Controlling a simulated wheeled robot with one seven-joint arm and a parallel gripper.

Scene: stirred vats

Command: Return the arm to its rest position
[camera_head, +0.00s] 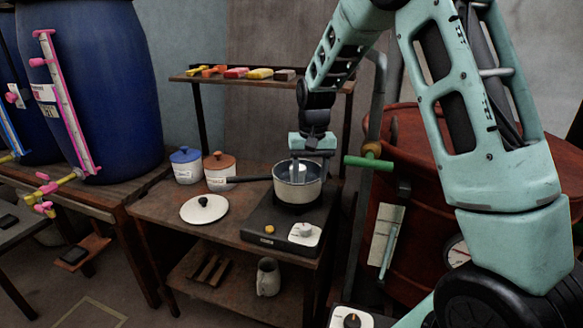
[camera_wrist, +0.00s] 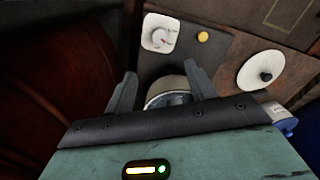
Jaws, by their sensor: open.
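My gripper (camera_head: 298,172) points down over the white pot (camera_head: 297,192) in the head view. Its fingers reach to the pot's mouth; whether they touch the pot I cannot tell. In the wrist view my gripper (camera_wrist: 160,85) has its two fingers spread wide, with the pot's rim (camera_wrist: 168,88) showing between them. Nothing is seen held. My arm reaches in from the upper right. The pot stands on a dark hot plate (camera_head: 265,225), its handle pointing left.
A white lid (camera_head: 204,209) lies on the bench left of the hot plate. Blue-lidded (camera_head: 186,165) and orange-lidded (camera_head: 219,171) jars stand behind it. A shelf (camera_head: 262,80) with coloured blocks is above. A red-brown vat (camera_head: 410,230) with a green-handled pipe (camera_head: 369,163) stands close at right. A blue barrel (camera_head: 92,85) is left.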

